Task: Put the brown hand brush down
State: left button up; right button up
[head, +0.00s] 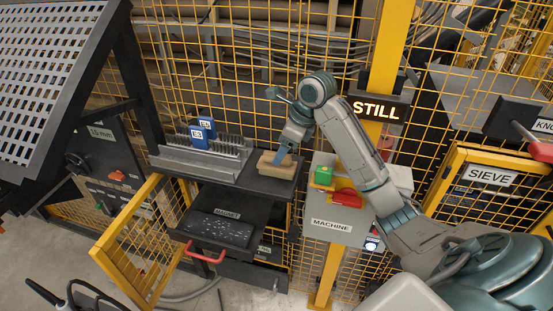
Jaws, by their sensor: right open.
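The brown hand brush (268,168) lies on the right part of a dark shelf (240,183). The jaws are open. I cannot tell whether a finger still touches the brush. My left gripper is not in view.
Below is a drawer labelled MAGNET (222,228). A yellow mesh door (140,240) stands open at left. A MACHINE switch box (335,225) is at right, under a STILL sign (377,110).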

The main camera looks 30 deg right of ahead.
jog(key=v, duration=0.4)
jog(key=shift+s+d+r, duration=0.1)
jog(key=shift+d+r, duration=0.2)
jog(key=shift+s+r, duration=0.1)
jog(key=shift+r, duration=0.1)
jog(key=shift+f, duration=0.1)
